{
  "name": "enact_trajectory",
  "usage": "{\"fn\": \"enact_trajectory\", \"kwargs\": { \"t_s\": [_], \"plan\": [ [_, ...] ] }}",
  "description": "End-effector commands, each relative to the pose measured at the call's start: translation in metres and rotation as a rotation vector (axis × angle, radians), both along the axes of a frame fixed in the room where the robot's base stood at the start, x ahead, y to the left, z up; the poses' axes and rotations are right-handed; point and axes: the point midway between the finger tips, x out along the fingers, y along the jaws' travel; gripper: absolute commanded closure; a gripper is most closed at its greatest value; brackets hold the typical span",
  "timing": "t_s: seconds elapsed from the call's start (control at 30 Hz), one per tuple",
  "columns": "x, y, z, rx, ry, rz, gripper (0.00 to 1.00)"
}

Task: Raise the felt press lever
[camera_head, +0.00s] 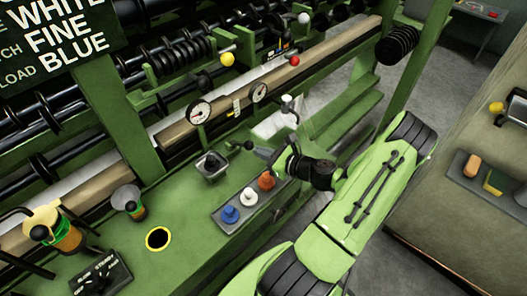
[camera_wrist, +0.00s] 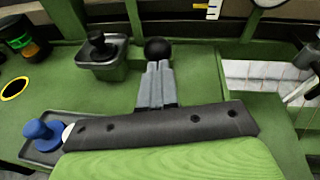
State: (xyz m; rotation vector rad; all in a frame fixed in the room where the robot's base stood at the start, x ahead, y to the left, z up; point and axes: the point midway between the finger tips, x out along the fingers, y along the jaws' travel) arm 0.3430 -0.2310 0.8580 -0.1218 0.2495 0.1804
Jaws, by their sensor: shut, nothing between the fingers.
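My gripper (camera_head: 262,152) is over the green bench, its grey fingers together in the wrist view (camera_wrist: 158,80) with nothing between them. A black ball knob (camera_wrist: 158,50) shows just beyond the fingertips; it also shows in the head view (camera_head: 248,145). Whether they touch I cannot tell, and its stem is hidden. A small lever (camera_head: 288,104) with a pale handle stands by a white pad (camera_head: 272,124), right of the gauges. A short black stick in a square housing (camera_head: 212,166) is left of my gripper. No label shows which of these is the felt press lever.
A grey panel with blue, white and orange knobs (camera_head: 249,196) lies just below my gripper. Two round gauges (camera_head: 199,111) stand behind. Yellow (camera_head: 227,59) and red (camera_head: 294,61) ball knobs are farther back. A yellow-ringed hole (camera_head: 158,239) and cups are at left.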

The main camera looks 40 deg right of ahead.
Motion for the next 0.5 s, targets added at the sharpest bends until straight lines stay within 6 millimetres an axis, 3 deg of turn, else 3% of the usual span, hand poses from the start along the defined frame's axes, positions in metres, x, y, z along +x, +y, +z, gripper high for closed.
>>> {"fn": "enact_trajectory", "kwargs": {
  "t_s": [0.03,0.5],
  "plan": [
    [0.003,0.001,0.014,-0.002,0.021,0.005,1.0],
    [0.03,0.002,0.056,-0.017,0.345,0.006,1.0]
  ]
}}
